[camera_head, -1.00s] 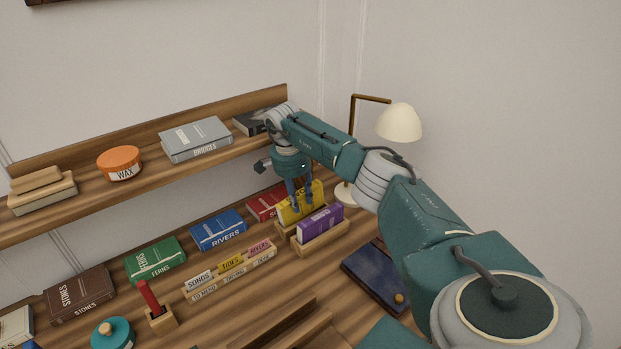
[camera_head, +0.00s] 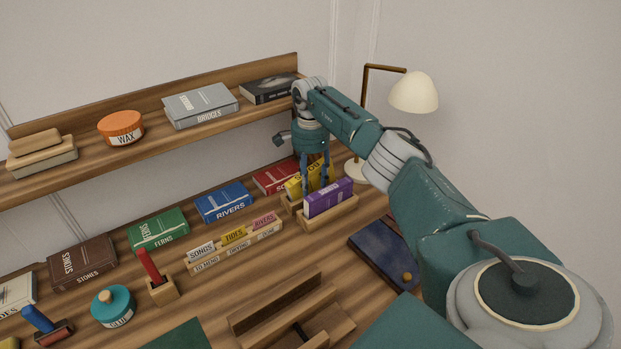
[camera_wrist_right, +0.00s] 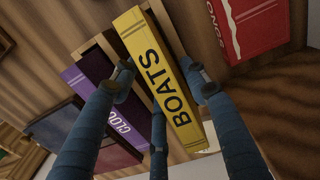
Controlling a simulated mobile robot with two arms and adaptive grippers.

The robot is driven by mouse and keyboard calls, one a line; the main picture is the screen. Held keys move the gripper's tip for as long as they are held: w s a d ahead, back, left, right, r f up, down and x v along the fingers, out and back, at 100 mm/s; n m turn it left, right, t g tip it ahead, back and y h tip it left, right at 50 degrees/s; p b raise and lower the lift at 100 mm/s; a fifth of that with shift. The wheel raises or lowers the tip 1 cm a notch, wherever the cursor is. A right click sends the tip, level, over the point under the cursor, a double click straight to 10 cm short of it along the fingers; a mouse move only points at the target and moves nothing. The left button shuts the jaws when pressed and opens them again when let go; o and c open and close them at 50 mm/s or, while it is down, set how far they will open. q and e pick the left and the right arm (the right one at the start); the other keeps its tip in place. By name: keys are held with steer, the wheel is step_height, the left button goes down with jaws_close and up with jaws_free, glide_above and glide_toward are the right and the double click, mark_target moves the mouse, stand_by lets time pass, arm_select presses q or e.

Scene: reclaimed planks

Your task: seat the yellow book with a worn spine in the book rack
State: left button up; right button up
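The yellow book (camera_head: 294,188), lettered BOATS, stands in the wooden book rack (camera_head: 336,217), behind a purple book (camera_head: 328,198). In the right wrist view the yellow book (camera_wrist_right: 160,75) lies between the fingers of my right gripper (camera_wrist_right: 157,75). The outer fingertips look spread a little wider than the book, one on each side, and a third finger overlaps its edge. In the head view my right gripper (camera_head: 315,185) points down around the book. The fingers hide part of it, and its bottom is hidden. My left gripper is not in view.
A red book (camera_head: 274,178) lies close behind the rack. A lamp (camera_head: 413,92) stands to the right, and a dark blue book (camera_head: 385,252) lies in front. The shelf (camera_head: 160,145) runs above, left of my arm. A labelled card holder (camera_head: 236,247) stands to the left.

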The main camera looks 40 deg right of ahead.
steer(key=shift+w+d, duration=0.25)
steer(key=shift+s+r, duration=0.1)
steer(key=shift+r, duration=0.45)
arm_select(q)
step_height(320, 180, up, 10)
steer(key=p, duration=0.9)
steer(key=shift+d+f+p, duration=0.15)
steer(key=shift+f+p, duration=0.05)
steer(key=shift+p, duration=0.1)
arm_select(e)
step_height(320, 180, up, 12)
steer(key=shift+f, duration=0.25)
steer(key=shift+f, duration=0.1)
